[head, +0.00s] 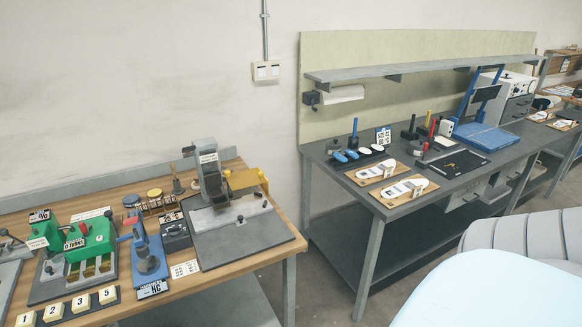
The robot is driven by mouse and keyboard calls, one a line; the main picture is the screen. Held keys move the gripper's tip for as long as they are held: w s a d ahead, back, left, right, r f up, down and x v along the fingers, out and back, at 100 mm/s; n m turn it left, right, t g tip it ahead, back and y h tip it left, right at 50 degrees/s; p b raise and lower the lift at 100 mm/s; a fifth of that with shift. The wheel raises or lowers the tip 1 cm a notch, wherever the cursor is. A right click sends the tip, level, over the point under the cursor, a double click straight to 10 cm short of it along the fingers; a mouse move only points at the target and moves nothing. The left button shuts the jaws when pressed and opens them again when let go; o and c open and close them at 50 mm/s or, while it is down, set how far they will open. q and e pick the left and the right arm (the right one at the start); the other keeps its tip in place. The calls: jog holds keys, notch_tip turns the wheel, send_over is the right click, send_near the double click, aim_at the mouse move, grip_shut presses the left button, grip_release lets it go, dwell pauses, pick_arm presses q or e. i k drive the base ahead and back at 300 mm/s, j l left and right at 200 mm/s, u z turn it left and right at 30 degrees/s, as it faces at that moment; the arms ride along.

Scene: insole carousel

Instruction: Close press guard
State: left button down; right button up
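No part labelled as a press guard can be read at this distance, so I cannot tell for sure which one it is. On the wooden-topped bench at left stands a grey machine (213,183) with a raised, tilted dark front piece and a yellow part (246,181) beside it, on a dark base plate (254,238). A green machine (90,240) with a "0 TURNS" label and a small blue lever press (147,256) stand left of it. On the right bench is a blue framed device (487,137) with a tilted dark panel. Neither gripper shows.
The wooden bench (273,267) ends at a front right corner, with a floor gap before the grey bench (364,207). Insole boards (407,190) and a black mat (455,164) lie there. A shelf (425,69) hangs above.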

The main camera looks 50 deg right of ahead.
aim_at(238, 181)
jog(key=z, duration=1.3)
jog(key=u, duration=0.3)
jog(key=i+l+u, duration=0.25)
jog(key=l+u, duration=0.25)
jog(key=i+l+u, duration=0.35)
jog(key=l, duration=0.45)
jog(key=i+l+u, duration=0.1)
jog(key=l, duration=0.5)
